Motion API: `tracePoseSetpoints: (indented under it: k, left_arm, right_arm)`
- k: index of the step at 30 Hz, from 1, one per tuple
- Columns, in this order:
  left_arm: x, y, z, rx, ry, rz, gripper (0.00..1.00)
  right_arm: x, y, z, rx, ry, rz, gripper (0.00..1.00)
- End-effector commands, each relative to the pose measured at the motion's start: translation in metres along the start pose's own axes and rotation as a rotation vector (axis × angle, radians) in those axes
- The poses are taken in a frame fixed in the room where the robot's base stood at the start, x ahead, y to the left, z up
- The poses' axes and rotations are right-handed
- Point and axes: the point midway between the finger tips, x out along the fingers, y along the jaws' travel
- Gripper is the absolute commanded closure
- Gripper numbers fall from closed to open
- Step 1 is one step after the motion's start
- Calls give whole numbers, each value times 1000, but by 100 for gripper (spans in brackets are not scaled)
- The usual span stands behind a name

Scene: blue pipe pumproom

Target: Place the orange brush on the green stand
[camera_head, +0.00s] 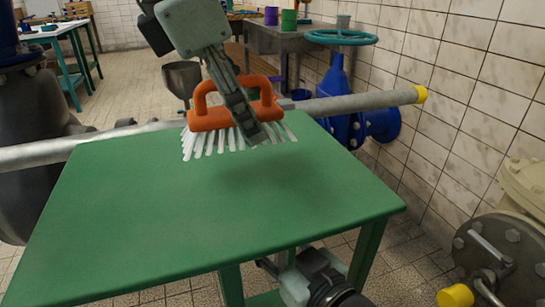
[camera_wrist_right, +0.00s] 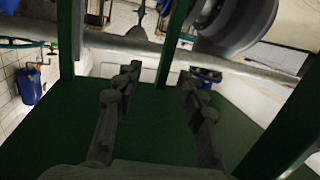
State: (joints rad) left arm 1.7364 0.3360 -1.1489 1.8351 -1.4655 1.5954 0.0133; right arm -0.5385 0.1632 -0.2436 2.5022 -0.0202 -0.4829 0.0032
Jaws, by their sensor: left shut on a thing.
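The orange brush (camera_head: 211,118) has white bristles that point down and a looped handle on top. My left gripper (camera_head: 256,128) is shut on the brush from above and hides part of its middle. The brush is over the far part of the green stand (camera_head: 190,215), with a dark shadow on the top below it. It looks slightly raised; whether the bristles touch is hard to tell. My right gripper (camera_wrist_right: 158,82) is open and empty in the right wrist view, its two fingers apart among the stand's green legs. In the head view my right arm is low, by the stand's front edge.
A grey pipe with a yellow end (camera_head: 420,94) runs behind the stand. A blue valve with a teal handwheel (camera_head: 341,37) stands behind it, and a cream flanged fitting (camera_head: 510,240) is at the right. The stand's top is otherwise clear.

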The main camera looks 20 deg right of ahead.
Motion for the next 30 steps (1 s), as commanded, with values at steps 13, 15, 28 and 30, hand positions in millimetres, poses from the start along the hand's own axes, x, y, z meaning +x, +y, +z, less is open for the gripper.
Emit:
tracePoseSetpoints:
  k: [13, 15, 28, 30]
  left_arm:
    - [40, -32, 18, 0, 1, -1, 70]
    - [50, -34, 14, 0, 1, -2, 70]
    - [68, -37, 7, -1, -1, 0, 70]
    - [68, -37, 7, 0, -1, 0, 70]
  right_arm:
    - [0, -4, -9, 7, 45, -8, 60]
    - [0, -5, -12, 8, 60, -10, 60]
    - [0, -9, -21, 14, 101, -19, 60]
    - [0, -9, -22, 14, 107, -20, 60]
